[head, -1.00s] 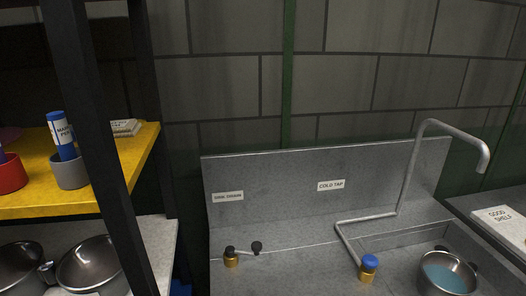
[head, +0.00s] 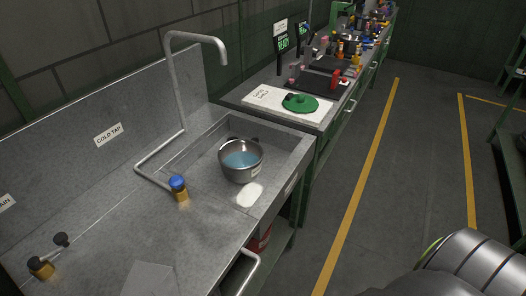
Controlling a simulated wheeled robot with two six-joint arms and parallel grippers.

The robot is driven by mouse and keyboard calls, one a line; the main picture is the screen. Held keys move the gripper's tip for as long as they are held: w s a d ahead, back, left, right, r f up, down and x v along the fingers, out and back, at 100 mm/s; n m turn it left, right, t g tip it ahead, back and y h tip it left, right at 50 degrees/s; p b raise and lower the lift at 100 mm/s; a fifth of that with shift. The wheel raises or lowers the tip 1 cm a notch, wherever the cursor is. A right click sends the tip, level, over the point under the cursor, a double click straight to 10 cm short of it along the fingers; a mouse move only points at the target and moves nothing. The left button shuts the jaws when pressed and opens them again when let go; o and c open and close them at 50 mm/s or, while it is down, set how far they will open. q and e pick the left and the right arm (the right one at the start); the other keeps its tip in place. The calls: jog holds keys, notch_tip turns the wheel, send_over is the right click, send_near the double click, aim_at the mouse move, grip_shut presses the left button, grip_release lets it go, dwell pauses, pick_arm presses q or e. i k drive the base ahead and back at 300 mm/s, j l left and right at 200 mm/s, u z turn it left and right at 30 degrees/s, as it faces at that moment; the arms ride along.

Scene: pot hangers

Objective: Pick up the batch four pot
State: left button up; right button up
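A round steel pot (head: 240,160) stands upright in the sink basin (head: 270,205), holding blue liquid. A small label on its front is too small to read, so I cannot tell whether it is the batch four pot. Neither of my grippers is in view. Part of what looks like my own right arm fills the bottom right corner, well apart from the pot.
A bent tap pipe (head: 174,90) rises behind the basin, with a blue-topped valve (head: 178,189) beside it. A green disc-shaped lid (head: 300,103) lies on the white good shelf (head: 268,100). The floor between yellow lines (head: 372,150) looks clear.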

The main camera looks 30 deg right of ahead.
aim_at(241, 160)
jog(key=z, duration=0.85)
